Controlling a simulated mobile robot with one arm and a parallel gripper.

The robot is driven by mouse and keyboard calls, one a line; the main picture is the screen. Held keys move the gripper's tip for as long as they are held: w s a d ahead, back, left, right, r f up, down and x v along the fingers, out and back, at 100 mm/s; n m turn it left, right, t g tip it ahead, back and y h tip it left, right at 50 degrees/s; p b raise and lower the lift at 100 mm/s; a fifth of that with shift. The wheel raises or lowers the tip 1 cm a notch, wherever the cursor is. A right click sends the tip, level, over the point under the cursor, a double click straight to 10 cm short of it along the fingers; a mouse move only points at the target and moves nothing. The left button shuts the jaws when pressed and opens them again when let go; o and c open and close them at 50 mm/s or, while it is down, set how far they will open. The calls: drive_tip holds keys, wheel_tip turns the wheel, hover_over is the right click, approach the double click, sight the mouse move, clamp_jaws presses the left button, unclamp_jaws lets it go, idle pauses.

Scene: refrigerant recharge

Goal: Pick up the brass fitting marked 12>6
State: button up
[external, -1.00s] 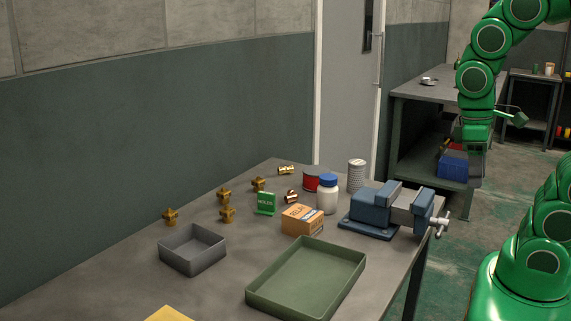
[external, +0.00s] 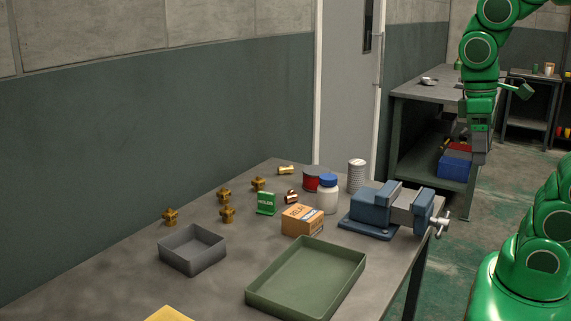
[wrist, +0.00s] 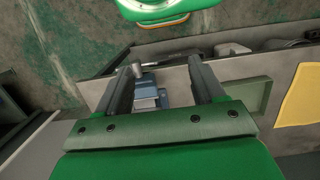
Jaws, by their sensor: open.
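Several small brass fittings stand on the grey workbench (external: 120,282) in the external view. One is at the left (external: 170,216), two are near the middle (external: 224,195) (external: 227,214), and another is farther back (external: 258,184). A paler brass piece (external: 286,170) lies at the back, and a copper-coloured piece (external: 291,196) lies by the orange box. No 12>6 marking is readable. My gripper (external: 478,150) hangs to the right of the bench, away from the fittings. In the wrist view its fingers (wrist: 160,85) are spread with nothing between them.
A blue vise (external: 385,212) sits at the bench's right edge. A white bottle (external: 328,196), red can (external: 312,180), orange box (external: 302,219) and green block (external: 265,203) crowd the fittings. A grey tray (external: 192,250) and green tray (external: 306,280) lie in front.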

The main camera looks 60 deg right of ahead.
wheel_tip(320, 180, up, 12)
drive_tip(key=r, duration=0.1)
drive_tip(key=w+d+n+t+h, duration=0.2)
drive_tip(key=w+d+n, duration=0.25)
drive_tip(key=w, duration=0.55)
drive_tip(key=w+d+n+t+h, duration=0.1)
drive_tip(key=w+d+n+t, duration=0.3)
drive_tip(key=w, duration=0.6)
drive_tip(key=w+d+n+t+h, duration=0.15)
drive_tip(key=w+d+n, duration=0.35)
drive_tip(key=w, duration=0.6)
drive_tip(key=w+a+n+t+y, duration=0.1)
drive_tip(key=w+a+n+t, duration=0.2)
drive_tip(key=w+n, duration=0.8)
drive_tip(key=w+a+n+t+y, duration=0.1)
drive_tip(key=w+a+n+t, duration=0.2)
drive_tip(key=w+n, duration=0.8)
drive_tip(key=m, duration=0.2)
approach(259, 180)
drive_tip(key=shift+w+f, duration=0.35)
drive_tip(key=shift+w, duration=0.15)
drive_tip(key=shift+x, duration=2)
drive_tip(key=shift+w+d+f, duration=0.4)
drive_tip(key=shift+w+f, duration=0.1)
drive_tip(key=shift+w, duration=0.2)
drive_tip(key=shift+x, duration=1)
